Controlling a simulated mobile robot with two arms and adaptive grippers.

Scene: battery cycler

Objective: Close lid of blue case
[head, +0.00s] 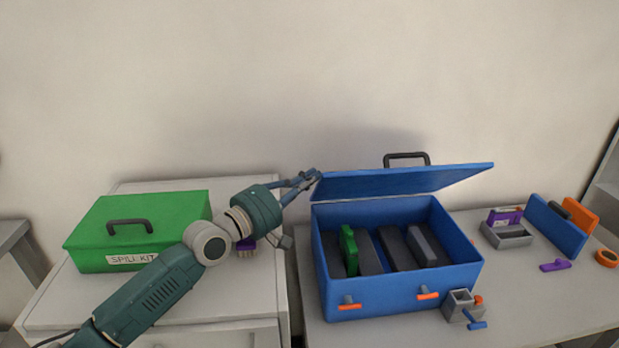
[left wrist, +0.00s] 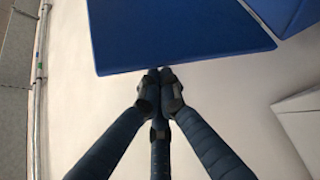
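The blue case (head: 400,297) stands on the table with its front facing me. Its lid (head: 400,182) is partly lowered and hangs tilted above the open box, with a dark handle (head: 406,159) behind it. Inside are several dark blocks and one green block (head: 348,250). My left gripper (head: 315,176) is at the lid's left edge, with its fingers drawn together. In the left wrist view the fingertips (left wrist: 160,76) meet at the edge of the blue lid (left wrist: 175,32); I cannot tell if they touch it. My right gripper is not in view.
A green spill kit box (head: 150,225) sits on a white cabinet at the left. Right of the case are a small grey vise-like block (head: 459,304), a grey tray (head: 508,237), a blue panel (head: 555,228), a purple piece (head: 555,265) and an orange ring (head: 606,258).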

